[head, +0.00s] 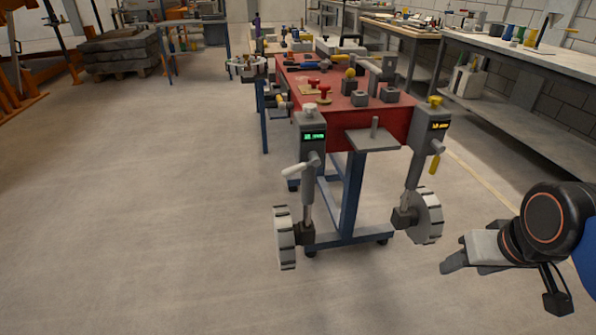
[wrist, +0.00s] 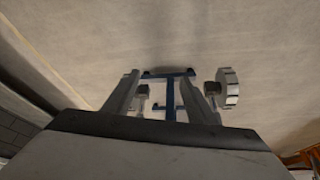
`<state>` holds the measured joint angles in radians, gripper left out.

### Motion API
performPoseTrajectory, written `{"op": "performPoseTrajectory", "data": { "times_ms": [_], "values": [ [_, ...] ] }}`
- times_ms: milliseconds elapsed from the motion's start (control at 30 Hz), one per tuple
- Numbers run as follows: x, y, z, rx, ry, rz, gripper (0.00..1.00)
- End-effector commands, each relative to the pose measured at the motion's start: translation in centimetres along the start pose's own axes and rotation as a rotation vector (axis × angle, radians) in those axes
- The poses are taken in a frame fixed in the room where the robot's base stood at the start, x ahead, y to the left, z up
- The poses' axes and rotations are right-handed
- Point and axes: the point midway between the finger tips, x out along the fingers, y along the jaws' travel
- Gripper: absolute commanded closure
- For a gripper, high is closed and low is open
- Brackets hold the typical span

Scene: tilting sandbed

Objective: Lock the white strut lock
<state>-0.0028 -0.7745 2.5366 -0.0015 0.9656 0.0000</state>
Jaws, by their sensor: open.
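The white strut lock looks like the white lever (head: 293,171) on the left strut (head: 308,190), in the head view. It sticks out to the left and slopes slightly down, below a grey box with a lit green display (head: 313,136). A white knob (head: 310,107) tops the same strut. My gripper (head: 452,264) is open and empty, low over the floor at the right, well apart from the lever. In the wrist view its two fingers point toward the cart's blue frame (wrist: 170,95). I cannot pick out the white lever in the wrist view.
The right strut carries a yellow lever (head: 434,163), a yellow knob (head: 435,101) and a ribbed wheel (head: 428,216). Another ribbed wheel (head: 285,238) is at the left strut's foot. A small grey shelf (head: 372,141) juts from the red table (head: 340,110). The floor in front and left is clear.

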Motion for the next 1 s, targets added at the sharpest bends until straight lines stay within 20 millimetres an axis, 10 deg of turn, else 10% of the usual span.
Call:
{"op": "performPoseTrajectory", "data": {
  "times_ms": [233,1000],
  "values": [
    [-0.5,-0.5,-1.4,-0.014,-0.006,-0.004,1.00],
    [-4.6,-13.2,-19.1,-0.179,-0.050,-0.015,1.00]
  ]
}}
